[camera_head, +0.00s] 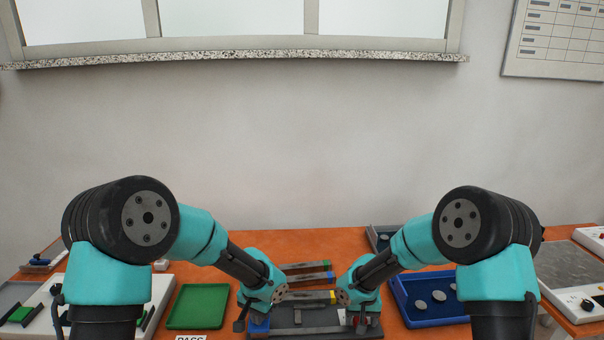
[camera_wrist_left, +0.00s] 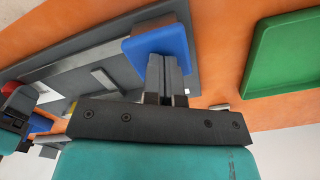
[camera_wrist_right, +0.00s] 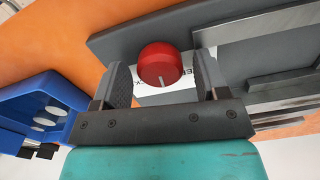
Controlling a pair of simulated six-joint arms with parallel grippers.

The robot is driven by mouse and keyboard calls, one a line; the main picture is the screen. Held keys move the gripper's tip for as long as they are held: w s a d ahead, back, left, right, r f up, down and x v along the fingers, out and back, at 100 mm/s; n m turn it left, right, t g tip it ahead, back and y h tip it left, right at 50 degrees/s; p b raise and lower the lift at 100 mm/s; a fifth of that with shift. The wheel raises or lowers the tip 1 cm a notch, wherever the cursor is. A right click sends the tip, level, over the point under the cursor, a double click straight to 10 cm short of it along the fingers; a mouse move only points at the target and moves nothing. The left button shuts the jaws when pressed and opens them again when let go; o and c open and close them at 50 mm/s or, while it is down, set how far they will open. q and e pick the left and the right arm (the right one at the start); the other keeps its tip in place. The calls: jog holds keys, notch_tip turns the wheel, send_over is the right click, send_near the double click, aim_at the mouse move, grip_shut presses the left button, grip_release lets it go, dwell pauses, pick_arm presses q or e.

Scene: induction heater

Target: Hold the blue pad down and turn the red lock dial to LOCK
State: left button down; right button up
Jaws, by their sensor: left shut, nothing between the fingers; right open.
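The blue pad (camera_wrist_left: 158,38) sits at one end of the grey fixture (camera_head: 312,318); it also shows in the head view (camera_head: 260,326). My left gripper (camera_wrist_left: 167,66) is shut and empty, its fingertips at the pad's face; I cannot tell how hard it presses. The red lock dial (camera_wrist_right: 160,63) is at the fixture's other end, on a white label. My right gripper (camera_wrist_right: 161,78) is open, with one finger on each side of the dial; contact is unclear. A pale pointer mark on the dial points toward the wrist. The label's lettering is partly hidden.
A green tray (camera_head: 198,306) lies left of the fixture, and a blue tray (camera_head: 437,318) with several grey discs lies right. Bars with blue (camera_head: 305,279) and yellow ends lie behind the fixture.

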pick_arm(q)
jog(key=shift+s+f, duration=0.1)
jog(key=shift+f, duration=0.05)
pick_arm(e)
jog(key=n, duration=0.6)
jog(key=c, duration=0.7)
jog(key=m, duration=0.3)
jog(key=shift+m, duration=0.3)
jog(key=shift+c, duration=0.2)
jog(key=m, duration=0.3)
jog(key=shift+m, duration=0.3)
jog(key=o, duration=0.7)
jog(key=shift+o, duration=0.2)
jog(key=shift+r, duration=0.15)
